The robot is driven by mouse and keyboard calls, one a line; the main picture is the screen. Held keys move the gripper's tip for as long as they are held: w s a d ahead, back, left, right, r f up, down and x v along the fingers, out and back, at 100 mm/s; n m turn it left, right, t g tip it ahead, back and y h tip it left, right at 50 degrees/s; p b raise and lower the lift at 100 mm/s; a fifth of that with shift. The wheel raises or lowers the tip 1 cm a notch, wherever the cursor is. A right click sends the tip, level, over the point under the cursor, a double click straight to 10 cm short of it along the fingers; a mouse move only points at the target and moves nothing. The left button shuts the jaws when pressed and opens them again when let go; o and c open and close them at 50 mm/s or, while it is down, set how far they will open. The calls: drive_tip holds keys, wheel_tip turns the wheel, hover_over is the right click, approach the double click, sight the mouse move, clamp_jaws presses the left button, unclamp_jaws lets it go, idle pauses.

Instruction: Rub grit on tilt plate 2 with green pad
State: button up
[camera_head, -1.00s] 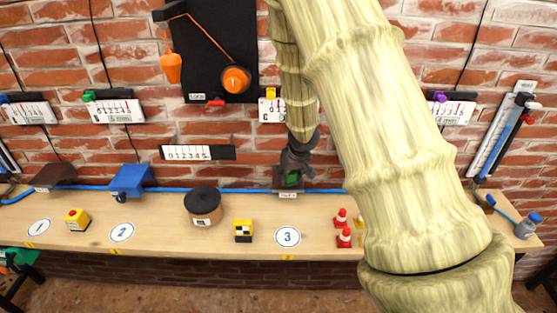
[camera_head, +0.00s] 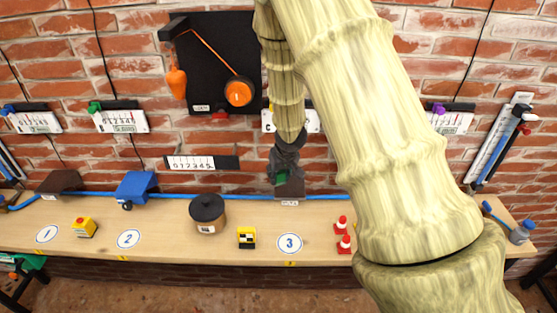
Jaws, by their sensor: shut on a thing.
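My gripper (camera_head: 284,170) points down at the back of the bench, in the middle of the picture. It is shut on the green pad (camera_head: 281,178), of which only a small patch shows. The pad is at the left upper part of a small dark brown tilted plate (camera_head: 293,188) behind the disc marked 3; I cannot tell whether they touch. The plate's label is too small to read, and no grit can be made out. A blue tilted plate (camera_head: 136,186) stands behind disc 2 and a brown one (camera_head: 60,182) behind disc 1.
A black-lidded pot (camera_head: 207,215), a yellow-and-black block (camera_head: 247,237), a yellow box with a red button (camera_head: 85,227) and red-and-white cones (camera_head: 343,243) stand on the bench (camera_head: 170,250). A blue hose runs along the back. Gauges hang on the brick wall.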

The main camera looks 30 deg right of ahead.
drive_tip(key=shift+s+d+r+p, duration=0.1)
drive_tip(key=shift+r+p, duration=0.6)
drive_tip(key=shift+r, duration=1)
drive_tip(key=shift+f, duration=0.1)
